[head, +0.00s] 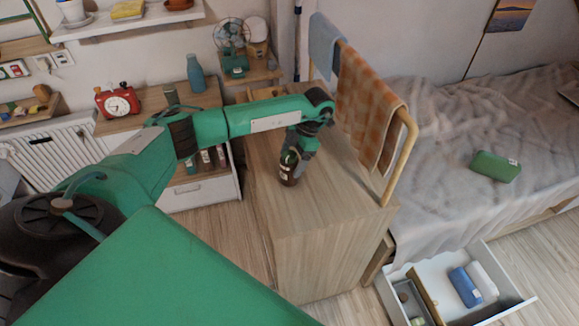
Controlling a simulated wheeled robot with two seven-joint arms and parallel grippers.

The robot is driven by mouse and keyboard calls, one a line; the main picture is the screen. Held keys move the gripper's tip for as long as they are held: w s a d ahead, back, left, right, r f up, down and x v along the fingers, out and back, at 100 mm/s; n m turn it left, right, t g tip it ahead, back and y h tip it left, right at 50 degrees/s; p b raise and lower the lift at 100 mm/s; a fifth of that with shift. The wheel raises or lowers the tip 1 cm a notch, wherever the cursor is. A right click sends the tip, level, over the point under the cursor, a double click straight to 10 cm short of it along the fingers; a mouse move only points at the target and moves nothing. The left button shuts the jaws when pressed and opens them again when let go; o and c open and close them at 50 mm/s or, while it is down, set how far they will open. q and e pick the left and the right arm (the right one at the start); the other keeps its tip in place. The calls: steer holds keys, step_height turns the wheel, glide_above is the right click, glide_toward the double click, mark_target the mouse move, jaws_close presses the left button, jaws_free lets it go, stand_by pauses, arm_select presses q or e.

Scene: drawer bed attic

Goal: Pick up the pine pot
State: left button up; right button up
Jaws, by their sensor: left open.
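A small dark brown pot (287,175) with a pale label and some green near its top stands on the wooden cabinet top; it looks like the pine pot, though its name cannot be read. My left gripper (291,159) points down at the pot from above, and its fingers are open around or just over its upper part. The fingers partly hide the pot, and I cannot tell whether they touch it. My right gripper is not in view.
A blue bottle (195,75) and red clock (118,102) are at the back left. An open drawer (500,283) is at lower right, below the bed.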

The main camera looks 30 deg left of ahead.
arm_select(q)
steer(key=shift+x, duration=1.2)
steer(key=c, duration=1.1)
steer(key=shift+r, duration=0.1)
